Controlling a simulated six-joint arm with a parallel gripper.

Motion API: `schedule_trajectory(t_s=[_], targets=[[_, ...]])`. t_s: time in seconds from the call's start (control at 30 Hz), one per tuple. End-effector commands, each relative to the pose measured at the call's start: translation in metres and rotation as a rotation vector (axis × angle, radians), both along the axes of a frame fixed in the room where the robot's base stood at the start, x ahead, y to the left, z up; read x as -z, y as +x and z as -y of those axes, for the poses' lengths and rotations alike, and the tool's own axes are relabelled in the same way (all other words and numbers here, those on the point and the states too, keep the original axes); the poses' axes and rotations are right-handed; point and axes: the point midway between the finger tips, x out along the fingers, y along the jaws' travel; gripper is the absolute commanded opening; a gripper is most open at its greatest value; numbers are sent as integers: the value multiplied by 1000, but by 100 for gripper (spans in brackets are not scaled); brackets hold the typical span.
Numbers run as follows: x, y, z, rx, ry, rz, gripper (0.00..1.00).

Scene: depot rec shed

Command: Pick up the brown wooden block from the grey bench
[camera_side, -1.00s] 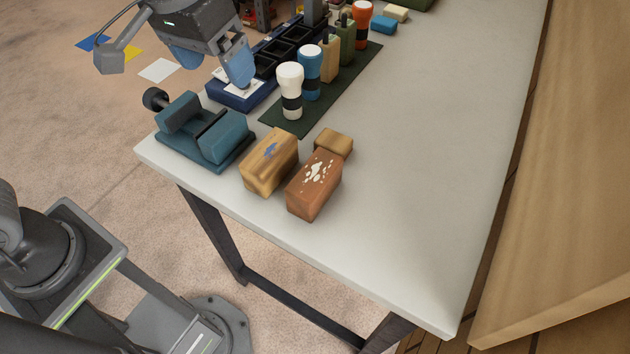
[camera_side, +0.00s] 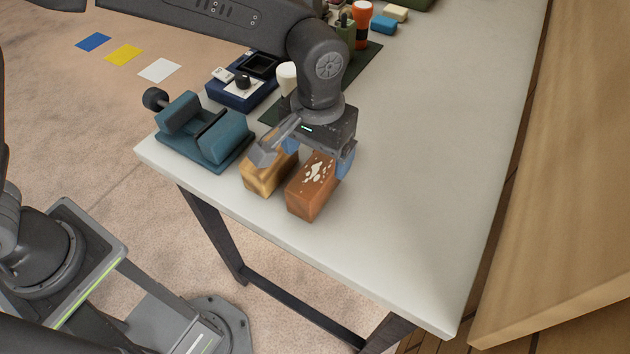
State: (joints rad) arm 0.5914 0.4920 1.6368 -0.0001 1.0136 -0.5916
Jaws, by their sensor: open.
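The brown wooden block (camera_side: 311,194), reddish with white paint specks on top, sits near the front edge of the grey bench (camera_side: 410,190). My gripper (camera_side: 308,157) is open at the far end of the block and above the bench. Its right finger shows just beyond the block's right side, and its left finger is over the tan block (camera_side: 264,178) to the left. I cannot tell whether either finger touches a block. The gripper holds nothing that I can see.
A teal vise (camera_side: 205,135) stands to the left. A blue box (camera_side: 240,95), a white-topped object (camera_side: 287,77) and an orange one (camera_side: 362,20) stand behind on or near a dark mat (camera_side: 362,65). The bench to the right is clear.

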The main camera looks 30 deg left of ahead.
Motion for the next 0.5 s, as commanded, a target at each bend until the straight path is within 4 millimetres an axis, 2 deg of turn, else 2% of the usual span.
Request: schedule_trajectory(t_s=[0.17, 0.5], targets=[[12, -1, -1, 0, 1, -2, 85], [56, -2, -3, 0, 0, -1, 85]])
